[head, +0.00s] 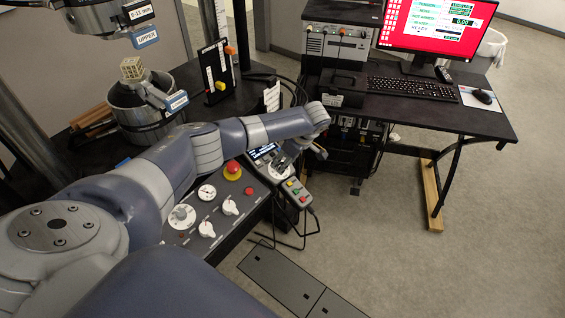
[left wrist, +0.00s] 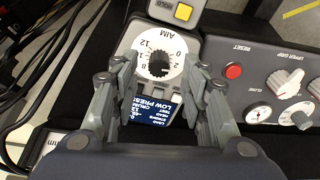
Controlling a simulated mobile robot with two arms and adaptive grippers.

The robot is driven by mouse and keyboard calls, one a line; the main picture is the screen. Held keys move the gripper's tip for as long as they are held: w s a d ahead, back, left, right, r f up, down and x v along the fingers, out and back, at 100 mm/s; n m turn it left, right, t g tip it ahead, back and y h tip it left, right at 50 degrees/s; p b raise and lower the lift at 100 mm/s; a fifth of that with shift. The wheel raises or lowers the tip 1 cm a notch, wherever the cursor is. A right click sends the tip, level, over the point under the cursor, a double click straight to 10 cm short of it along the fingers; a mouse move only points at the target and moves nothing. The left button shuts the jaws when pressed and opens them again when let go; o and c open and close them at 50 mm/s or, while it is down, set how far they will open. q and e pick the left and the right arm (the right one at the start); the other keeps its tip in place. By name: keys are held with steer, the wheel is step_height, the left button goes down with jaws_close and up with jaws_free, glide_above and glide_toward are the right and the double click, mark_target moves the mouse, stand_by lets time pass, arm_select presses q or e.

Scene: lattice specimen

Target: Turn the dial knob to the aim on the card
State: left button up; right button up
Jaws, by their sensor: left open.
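The dial knob (left wrist: 158,65) is black and ridged, on a round white face with numbers under the word AIM in the left wrist view. My left gripper (left wrist: 160,78) is open, one finger on each side of the dial, with gaps between the fingers and the knob. In the head view my left gripper (head: 287,152) is over the dial (head: 279,170), which is small and partly hidden there. My right gripper is not in view.
A control panel (head: 218,222) with several white knobs, a gauge (head: 207,192) and a red stop button (head: 232,170) adjoins the dial. A button pendant (head: 298,194) hangs at its right edge. A desk with a keyboard (head: 402,87) stands behind; the floor at right is clear.

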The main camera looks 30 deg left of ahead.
mark_target(281, 164)
arm_select(q)
steer(key=shift+x, duration=1.25)
steer(key=shift+a+f, duration=0.15)
steer(key=shift+f, duration=0.2)
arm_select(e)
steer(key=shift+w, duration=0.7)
arm_select(q)
steer(key=shift+w, duration=0.1)
jaws_close()
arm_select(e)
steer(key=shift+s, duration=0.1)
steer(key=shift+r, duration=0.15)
